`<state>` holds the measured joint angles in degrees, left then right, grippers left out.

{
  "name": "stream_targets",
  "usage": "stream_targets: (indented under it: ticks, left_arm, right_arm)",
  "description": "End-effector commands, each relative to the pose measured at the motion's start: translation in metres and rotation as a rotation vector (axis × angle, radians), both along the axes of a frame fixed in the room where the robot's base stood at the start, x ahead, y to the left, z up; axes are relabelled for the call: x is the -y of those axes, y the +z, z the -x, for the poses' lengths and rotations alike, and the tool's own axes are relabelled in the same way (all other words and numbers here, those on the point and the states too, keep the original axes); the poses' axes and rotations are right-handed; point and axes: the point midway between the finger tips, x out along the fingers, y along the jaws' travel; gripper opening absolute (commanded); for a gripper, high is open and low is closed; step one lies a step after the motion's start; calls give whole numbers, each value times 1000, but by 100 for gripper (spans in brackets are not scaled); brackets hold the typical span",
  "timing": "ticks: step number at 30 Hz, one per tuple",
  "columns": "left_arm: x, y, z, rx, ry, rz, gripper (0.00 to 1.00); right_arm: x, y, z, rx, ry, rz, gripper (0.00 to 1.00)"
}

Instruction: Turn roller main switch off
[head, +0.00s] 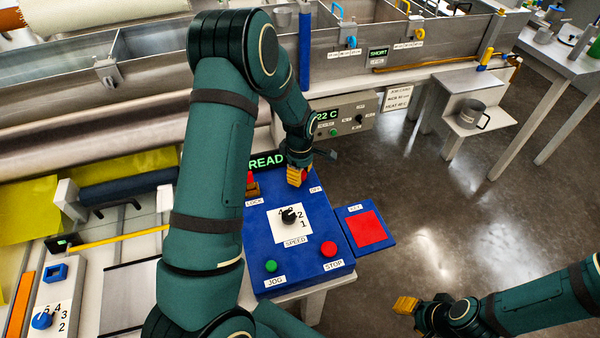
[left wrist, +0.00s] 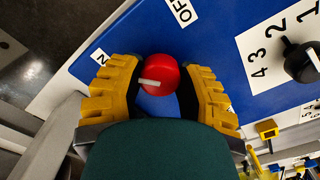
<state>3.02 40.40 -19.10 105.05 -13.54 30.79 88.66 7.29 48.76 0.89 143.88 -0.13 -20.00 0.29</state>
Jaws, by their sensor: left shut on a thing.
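The roller main switch is a red round knob (left wrist: 160,75) with a white pointer mark, on the blue control panel (head: 262,234). In the left wrist view the mark points left, toward the side of the partly hidden label ending in N (left wrist: 100,57), not toward the OFF label (left wrist: 183,12). My left gripper (head: 297,176) is at the panel's top right. Its yellow fingers stand on both sides of the knob, shut on it. My right gripper (head: 405,305) is low at the right over the floor, away from the panel; its finger opening is unclear.
The panel also has a black SPEED dial (head: 289,215), a green JOG button (head: 270,266) and a red STOP button (head: 328,249). A red pad (head: 366,229) lies right of it. A bath control box (head: 345,117) stands behind. The floor (head: 440,190) at right is open.

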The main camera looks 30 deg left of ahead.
Motion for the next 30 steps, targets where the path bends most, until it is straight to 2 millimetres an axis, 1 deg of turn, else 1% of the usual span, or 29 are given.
stream_targets:
  ticks: [5, 11, 17, 30]
  left_arm:
    - [0, 0, 0, 0, -23, 0, 1]
    - [0, 0, 0, 0, -112, 0, 1]
    - [0, 0, 0, 0, -269, 0, 1]
    - [0, 0, 0, 0, -687, 0, 1]
  right_arm:
    - [0, 0, 0, 0, 0, 0, 47]
    - [0, 0, 0, 0, 0, 0, 47]
    - [0, 1, 0, 0, 0, 0, 47]
    - [0, 1, 0, -1, 0, 0, 47]
